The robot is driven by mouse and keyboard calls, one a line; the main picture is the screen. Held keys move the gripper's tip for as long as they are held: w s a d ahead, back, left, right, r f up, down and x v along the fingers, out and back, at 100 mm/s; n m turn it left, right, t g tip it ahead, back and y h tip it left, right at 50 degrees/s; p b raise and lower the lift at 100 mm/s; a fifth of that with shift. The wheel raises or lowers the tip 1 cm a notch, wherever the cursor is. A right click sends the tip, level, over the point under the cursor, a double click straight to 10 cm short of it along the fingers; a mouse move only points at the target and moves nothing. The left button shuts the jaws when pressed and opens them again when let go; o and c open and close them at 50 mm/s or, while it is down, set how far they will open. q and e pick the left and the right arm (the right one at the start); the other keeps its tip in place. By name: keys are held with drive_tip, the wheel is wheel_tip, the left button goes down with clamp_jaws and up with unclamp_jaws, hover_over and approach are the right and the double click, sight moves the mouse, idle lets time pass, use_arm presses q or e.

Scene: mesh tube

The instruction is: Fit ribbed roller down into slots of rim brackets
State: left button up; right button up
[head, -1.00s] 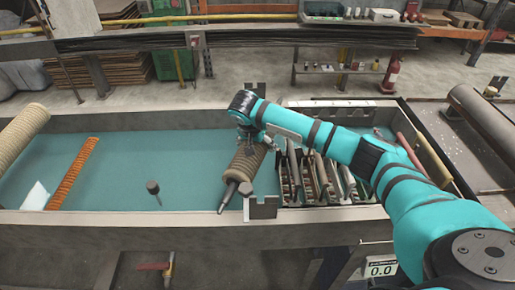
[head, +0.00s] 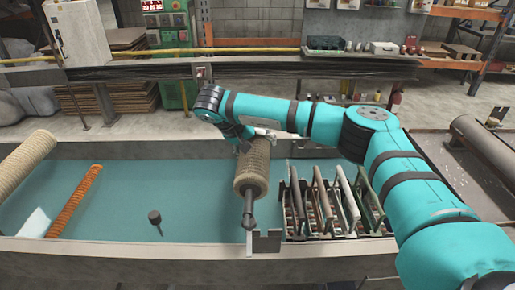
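The ribbed roller (head: 252,165) is tan, with a dark shaft end (head: 248,215) pointing toward the front rim. My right gripper (head: 250,136) is at the roller's far part and appears shut on it, though the arm and the roller partly hide the fingers. The near shaft end is just left of and above the front rim bracket (head: 266,242), a grey notched plate; I cannot tell whether they touch. My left gripper is not in view.
The tank of teal liquid (head: 120,205) lies below the roller. An orange ribbed tube (head: 75,200), a pale roller (head: 25,160) and a dark knob on a rod (head: 154,216) are left.

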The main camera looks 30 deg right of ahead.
drive_tip(key=shift+w+d+r+n+h, duration=0.25)
drive_tip(key=shift+d+r+n+h, duration=0.35)
drive_tip(key=shift+h, duration=0.2)
drive_tip(key=shift+d+r+n+g+h, duration=0.3)
drive_tip(key=shift+d+r+g+h, duration=0.2)
drive_tip(key=shift+h, duration=0.2)
drive_tip(key=shift+r+p, duration=0.15)
drive_tip(key=shift+p, duration=0.4)
drive_tip(key=shift+a+f+b, duration=0.1)
drive_tip(key=shift+f+b, duration=1.05)
drive_tip(key=shift+f, duration=1.9)
drive_tip(key=shift+p, duration=0.9)
drive_tip(key=shift+f+b, duration=0.8)
drive_tip(key=shift+f, duration=0.95)
